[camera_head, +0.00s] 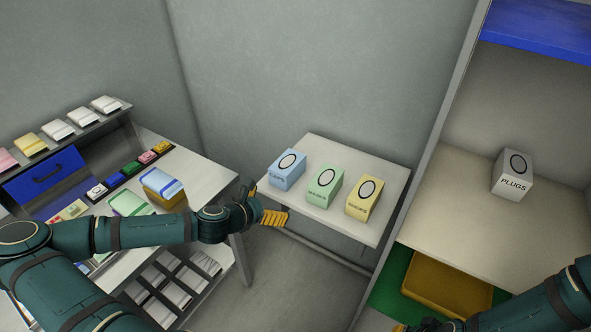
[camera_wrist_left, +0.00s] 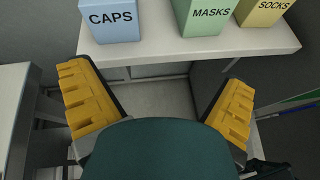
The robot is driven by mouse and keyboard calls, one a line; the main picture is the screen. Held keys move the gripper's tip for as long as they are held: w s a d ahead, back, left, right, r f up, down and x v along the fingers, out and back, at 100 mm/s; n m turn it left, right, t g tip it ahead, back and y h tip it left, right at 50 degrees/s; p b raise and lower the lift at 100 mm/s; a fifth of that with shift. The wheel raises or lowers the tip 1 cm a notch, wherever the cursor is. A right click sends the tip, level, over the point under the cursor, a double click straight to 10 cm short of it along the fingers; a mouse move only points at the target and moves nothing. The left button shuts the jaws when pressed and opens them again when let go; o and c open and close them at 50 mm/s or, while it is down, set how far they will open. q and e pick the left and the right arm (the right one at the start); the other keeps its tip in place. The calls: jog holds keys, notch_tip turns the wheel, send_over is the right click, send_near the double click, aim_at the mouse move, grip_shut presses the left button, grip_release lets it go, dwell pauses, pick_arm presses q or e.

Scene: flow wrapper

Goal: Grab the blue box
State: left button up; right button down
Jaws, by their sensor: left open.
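The blue box (camera_head: 288,170), lettered CAPS in the left wrist view (camera_wrist_left: 112,20), stands upright at the left end of a small white table (camera_head: 318,216). A green MASKS box (camera_head: 325,190) and a yellow SOCKS box (camera_head: 363,198) stand to its right. My left gripper (camera_head: 263,204) is open and empty by the table's near left edge, apart from the blue box. Its yellow fingers are spread wide in the left wrist view (camera_wrist_left: 160,103). My right gripper (camera_head: 428,326) only partly shows at the bottom edge, and its jaws are not clear.
A shelf unit (camera_head: 446,205) at right holds a grey PLUGS box (camera_head: 512,174), with a yellow bin (camera_head: 445,284) below. A floor gap separates the workstation from the small table.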

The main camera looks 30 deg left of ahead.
aim_at(277, 179)
pick_arm(q)
jog(key=a+r+n+t+y, duration=0.1)
jog(key=a+r+n+y, duration=0.15)
jog(key=a, duration=0.25)
jog(key=shift+n+h, duration=0.25)
jog(key=shift+h, duration=0.2)
jog(key=b+x, duration=0.1)
jog(key=x, duration=0.7)
jog(key=shift+a+f, duration=0.1)
jog(key=shift+f, duration=0.05)
jog(key=b+x, duration=0.1)
jog(key=x, duration=0.4)
jog(key=shift+b, duration=0.3)
pick_arm(e)
jog(key=shift+s+d+f, duration=0.1)
jog(key=shift+d+f, duration=0.1)
jog(key=shift+f, duration=0.4)
jog(key=shift+d+f, duration=0.2)
jog(key=shift+f, duration=0.4)
pick_arm(q)
jog(key=c, duration=1.1)
jog(key=shift+c, duration=0.2)
